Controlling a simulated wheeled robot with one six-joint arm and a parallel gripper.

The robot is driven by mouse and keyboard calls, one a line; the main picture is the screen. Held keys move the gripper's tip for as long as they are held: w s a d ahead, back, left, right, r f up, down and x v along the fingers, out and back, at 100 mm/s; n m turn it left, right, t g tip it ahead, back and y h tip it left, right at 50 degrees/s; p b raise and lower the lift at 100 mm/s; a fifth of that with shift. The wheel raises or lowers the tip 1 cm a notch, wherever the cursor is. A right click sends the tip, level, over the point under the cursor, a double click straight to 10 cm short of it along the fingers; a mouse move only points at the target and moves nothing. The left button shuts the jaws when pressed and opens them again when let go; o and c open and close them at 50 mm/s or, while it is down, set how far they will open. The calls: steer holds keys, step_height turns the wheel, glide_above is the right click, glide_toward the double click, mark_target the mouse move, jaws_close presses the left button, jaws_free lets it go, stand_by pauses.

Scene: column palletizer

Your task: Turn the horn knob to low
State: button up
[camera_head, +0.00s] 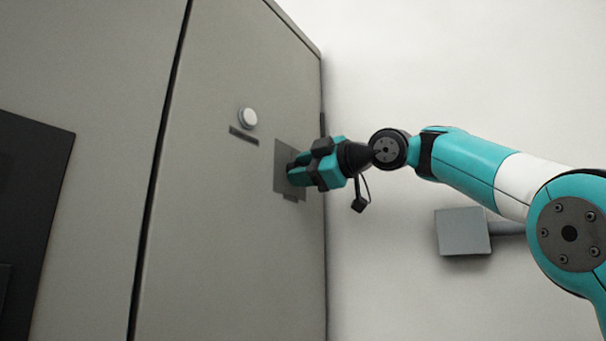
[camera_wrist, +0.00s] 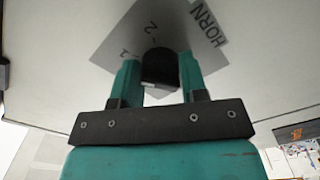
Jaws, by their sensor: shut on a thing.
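The horn knob (camera_wrist: 160,66) is a dark, rounded knob on a grey plate (camera_wrist: 112,48) marked "HORN", with a "2" and another small mark to its left in the wrist view. My gripper (camera_wrist: 158,78) has its two teal fingers on either side of the knob and is shut on it. In the head view my gripper (camera_head: 293,170) reaches the grey plate (camera_head: 284,152) on the cabinet front, and it hides the knob there. I cannot tell exactly which mark the knob points at.
The plate is on a tall beige cabinet (camera_head: 225,230). A white round button (camera_head: 247,118) with a dark label below is to the left of the plate. A grey box (camera_head: 462,231) shows against the pale wall at the right. A dark panel (camera_head: 30,210) is at the far left.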

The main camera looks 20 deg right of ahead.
stand_by(0.4)
steer(key=o, duration=0.9)
steer(key=shift+s, duration=0.1)
